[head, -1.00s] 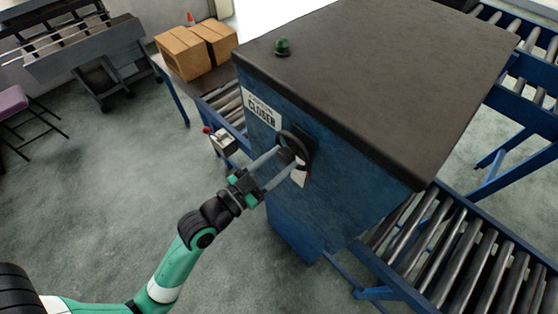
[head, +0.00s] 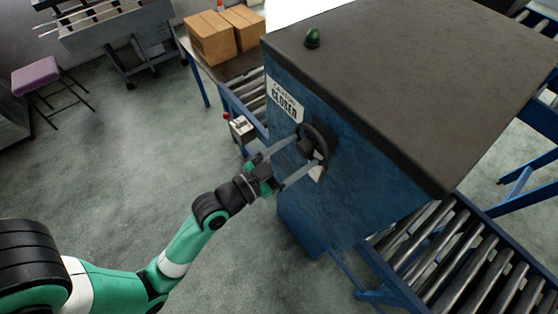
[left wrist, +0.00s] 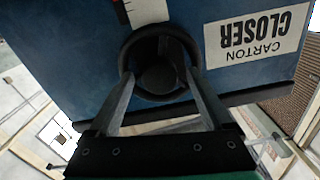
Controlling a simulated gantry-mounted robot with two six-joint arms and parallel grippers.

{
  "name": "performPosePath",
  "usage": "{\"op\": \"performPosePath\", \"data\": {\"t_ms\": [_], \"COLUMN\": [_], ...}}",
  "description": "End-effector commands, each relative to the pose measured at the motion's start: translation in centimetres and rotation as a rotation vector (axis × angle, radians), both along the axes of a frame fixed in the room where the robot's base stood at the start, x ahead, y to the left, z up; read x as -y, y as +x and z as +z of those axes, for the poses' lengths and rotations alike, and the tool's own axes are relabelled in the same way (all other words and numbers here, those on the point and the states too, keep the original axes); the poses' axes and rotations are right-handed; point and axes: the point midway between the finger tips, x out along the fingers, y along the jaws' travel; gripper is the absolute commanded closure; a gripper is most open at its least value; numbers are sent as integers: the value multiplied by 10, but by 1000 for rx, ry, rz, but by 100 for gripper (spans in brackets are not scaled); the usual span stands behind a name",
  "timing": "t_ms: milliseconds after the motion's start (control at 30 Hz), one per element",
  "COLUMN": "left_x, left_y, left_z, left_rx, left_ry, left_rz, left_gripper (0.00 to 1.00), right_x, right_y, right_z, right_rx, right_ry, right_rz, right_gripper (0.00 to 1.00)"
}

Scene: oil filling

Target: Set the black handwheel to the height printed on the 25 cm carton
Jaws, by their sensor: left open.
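The black handwheel (head: 324,137) is on the front face of the blue machine (head: 375,190). It also shows in the left wrist view (left wrist: 163,32) as a dark ring around a hub. My left gripper (head: 307,151) is open at the wheel. In the left wrist view its fingers (left wrist: 161,73) reach the lower part of the ring, one on each side of the hub. I cannot tell whether they touch it. Two brown cartons (head: 205,43) stand on the infeed conveyor at the back; no print is readable. My right gripper is not in view.
A "CARTON CLOSER" label (head: 285,100) is beside the wheel. A white scale plate with a red mark (left wrist: 146,10) is next to it. A small control box (head: 241,129) stands left of the machine. A roller conveyor (head: 465,260) is at lower right.

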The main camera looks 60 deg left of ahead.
Motion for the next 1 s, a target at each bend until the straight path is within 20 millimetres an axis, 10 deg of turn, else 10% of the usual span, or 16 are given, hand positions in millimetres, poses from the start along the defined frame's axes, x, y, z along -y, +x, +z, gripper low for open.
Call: {"op": "performPosePath", "data": {"t_ms": [500,1000], "left_x": [6,7], "left_y": [-96,-116], "left_z": [1,0], "left_rx": [-7,0], "left_ry": [-1,0], "left_rz": [0,0], "left_gripper": [16,16], "right_x": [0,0], "right_y": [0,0], "right_z": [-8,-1], "right_rx": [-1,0], "right_ry": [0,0], "right_rz": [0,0], "right_gripper": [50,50]}}
